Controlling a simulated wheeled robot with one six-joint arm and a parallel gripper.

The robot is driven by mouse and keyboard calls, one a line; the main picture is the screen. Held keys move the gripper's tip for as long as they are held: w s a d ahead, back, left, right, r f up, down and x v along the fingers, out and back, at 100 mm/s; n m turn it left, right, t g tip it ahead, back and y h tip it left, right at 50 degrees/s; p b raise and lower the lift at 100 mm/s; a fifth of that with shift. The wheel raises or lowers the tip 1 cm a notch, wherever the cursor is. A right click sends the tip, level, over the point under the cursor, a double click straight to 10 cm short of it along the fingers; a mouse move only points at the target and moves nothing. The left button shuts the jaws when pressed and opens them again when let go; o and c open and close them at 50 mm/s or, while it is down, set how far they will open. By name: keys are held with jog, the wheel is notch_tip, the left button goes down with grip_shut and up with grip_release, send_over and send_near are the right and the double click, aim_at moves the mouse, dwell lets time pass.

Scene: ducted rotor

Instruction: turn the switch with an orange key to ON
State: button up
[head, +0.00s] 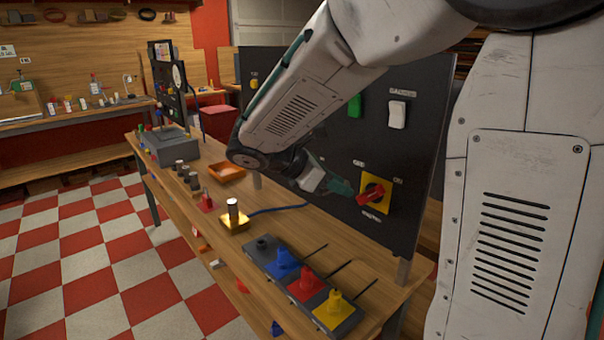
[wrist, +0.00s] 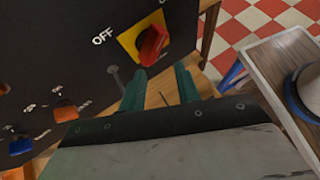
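The switch with the orange key (wrist: 65,113) is on the black panel (wrist: 50,50), at the left of the wrist view. Small labels stand around it, too small to read surely, so I cannot tell which one the key points to. My arm hides it in the head view. My gripper (wrist: 160,82) has its two teal fingers apart with nothing between them. It is right of the orange key in the wrist view, close to the red knob. In the head view my gripper (head: 338,187) is before the panel, just left of that knob.
A red rotary knob (wrist: 152,42) on a yellow plate labelled OFF is just beyond my fingertips. A blue key (wrist: 20,146) is left of the orange one. Green (head: 355,106) and white (head: 397,114) switches sit higher. Colored pieces (head: 307,285) in a grey rack stand on the bench below.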

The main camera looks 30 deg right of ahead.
jog(key=w+a+f+n+t+h, duration=0.25)
jog(key=w+n, duration=0.35)
jog(key=w, duration=0.3)
jog(key=w+a+f+n+t+h, duration=0.2)
jog(key=w+f+n+t+h, duration=0.15)
jog(key=w+n, duration=0.45)
jog(key=w+d+m, duration=0.1)
jog(key=w+d, duration=0.2)
jog(key=d, duration=0.4)
jog(key=shift+d+f, duration=0.35)
jog(key=shift+c, duration=0.3)
grip_shut()
